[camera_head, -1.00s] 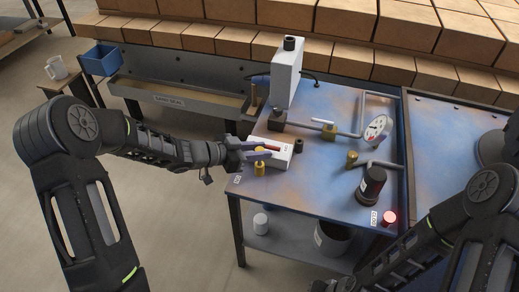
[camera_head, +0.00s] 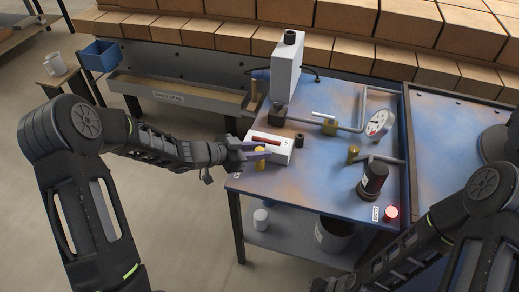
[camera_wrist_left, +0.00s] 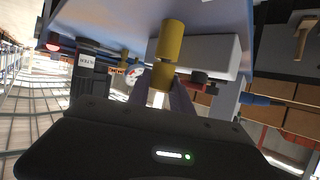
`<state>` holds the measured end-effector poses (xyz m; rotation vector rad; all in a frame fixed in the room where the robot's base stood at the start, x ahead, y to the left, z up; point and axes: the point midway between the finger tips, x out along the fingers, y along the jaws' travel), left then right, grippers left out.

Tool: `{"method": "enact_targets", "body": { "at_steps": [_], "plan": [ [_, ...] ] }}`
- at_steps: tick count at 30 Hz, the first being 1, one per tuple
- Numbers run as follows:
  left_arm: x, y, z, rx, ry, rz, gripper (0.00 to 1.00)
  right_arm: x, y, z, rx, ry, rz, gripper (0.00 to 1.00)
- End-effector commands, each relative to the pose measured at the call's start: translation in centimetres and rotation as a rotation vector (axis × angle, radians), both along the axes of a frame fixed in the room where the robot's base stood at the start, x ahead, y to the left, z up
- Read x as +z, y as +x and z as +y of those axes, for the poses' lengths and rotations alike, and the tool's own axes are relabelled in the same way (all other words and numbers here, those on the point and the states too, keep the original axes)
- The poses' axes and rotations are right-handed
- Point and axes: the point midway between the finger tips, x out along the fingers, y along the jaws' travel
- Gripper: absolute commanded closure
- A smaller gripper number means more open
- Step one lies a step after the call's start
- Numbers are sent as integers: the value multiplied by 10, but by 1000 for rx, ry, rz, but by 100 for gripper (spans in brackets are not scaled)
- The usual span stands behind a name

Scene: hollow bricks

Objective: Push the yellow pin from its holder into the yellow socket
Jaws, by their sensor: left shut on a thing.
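My left gripper (camera_head: 245,153) is shut at the front left of the table, beside a white block (camera_head: 280,153) with a red strip on top. The left wrist view, turned upside down, shows its fingers (camera_wrist_left: 165,88) around a short yellow piece (camera_wrist_left: 164,77), which looks like the yellow pin. A larger upright yellow cylinder (camera_wrist_left: 173,40) is in line with it, on the table side. It also shows in the head view (camera_head: 260,163). Whether the two touch, and whether the cylinder is holder or socket, I cannot tell.
A tall white box (camera_head: 286,68) stands at the back of the blue table (camera_head: 320,195). A short black cylinder (camera_head: 300,140), a pipe with a gauge (camera_head: 378,122), a dark canister (camera_head: 373,180) and a red lamp (camera_head: 391,213) stand right of the block.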

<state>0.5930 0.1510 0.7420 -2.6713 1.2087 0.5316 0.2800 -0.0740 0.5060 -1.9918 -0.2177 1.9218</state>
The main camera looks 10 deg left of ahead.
Motion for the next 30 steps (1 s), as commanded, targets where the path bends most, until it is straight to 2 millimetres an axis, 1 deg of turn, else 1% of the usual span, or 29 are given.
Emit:
{"method": "enact_targets", "body": {
  "at_steps": [5,6,15,24,26,30],
  "plan": [
    [-5,0,0,0,0,0,100,-4,0,0,0,0,0,100],
    [-5,0,0,0,0,0,73,-4,0,0,0,0,0,100],
    [-4,0,0,0,-1,1,49,-3,0,0,0,0,0,100],
    [-3,0,2,4,0,0,49,-3,0,0,1,0,0,100],
    [-2,-2,5,5,1,-1,49,-2,0,0,1,0,0,100],
    [5,-11,16,5,1,-1,49,0,0,0,1,0,0,100]
  ]
}}
